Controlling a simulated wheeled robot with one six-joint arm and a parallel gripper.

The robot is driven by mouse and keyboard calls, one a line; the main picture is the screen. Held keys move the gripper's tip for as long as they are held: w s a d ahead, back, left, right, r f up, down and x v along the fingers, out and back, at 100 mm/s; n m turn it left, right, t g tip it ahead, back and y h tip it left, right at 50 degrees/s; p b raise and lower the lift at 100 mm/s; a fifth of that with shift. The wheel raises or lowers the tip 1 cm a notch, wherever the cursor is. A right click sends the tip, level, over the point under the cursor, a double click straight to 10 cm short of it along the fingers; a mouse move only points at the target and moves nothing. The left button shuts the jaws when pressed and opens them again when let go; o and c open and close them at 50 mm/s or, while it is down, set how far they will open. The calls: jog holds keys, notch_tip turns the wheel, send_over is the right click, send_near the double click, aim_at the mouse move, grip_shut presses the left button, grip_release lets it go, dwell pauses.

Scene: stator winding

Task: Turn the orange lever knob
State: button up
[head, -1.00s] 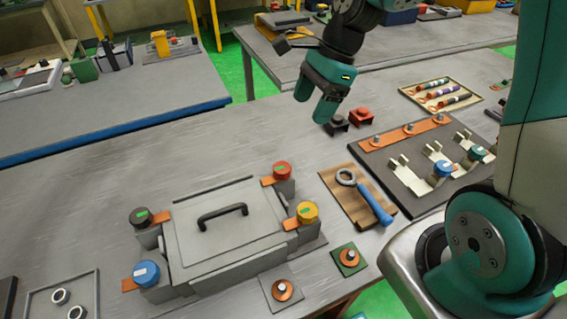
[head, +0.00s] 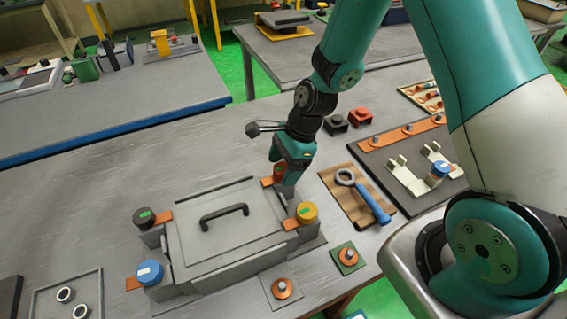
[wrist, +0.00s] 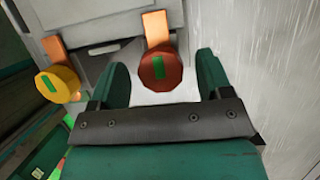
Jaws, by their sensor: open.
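The grey box unit (head: 215,235) has round knobs at its corners, each beside a flat orange lever strip. The red-orange knob at the back right corner (head: 278,171) is partly hidden by my gripper (head: 288,186) in the head view. In the wrist view that knob (wrist: 160,68) has a green mark on top, and its orange strip (wrist: 157,28) runs to the box. My gripper (wrist: 161,84) is open there, with a finger on each side of the knob and gaps showing; I see no contact. The yellow knob (wrist: 57,84) lies left of the fingers.
The yellow knob (head: 307,212), black knob (head: 143,217) and blue knob (head: 148,271) stand at the other corners. A black handle (head: 224,215) rises from the lid. A blue-handled wrench (head: 372,203) lies on a wooden board to the right.

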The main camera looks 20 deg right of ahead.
jog(key=c, duration=0.9)
jog(key=shift+c, duration=0.2)
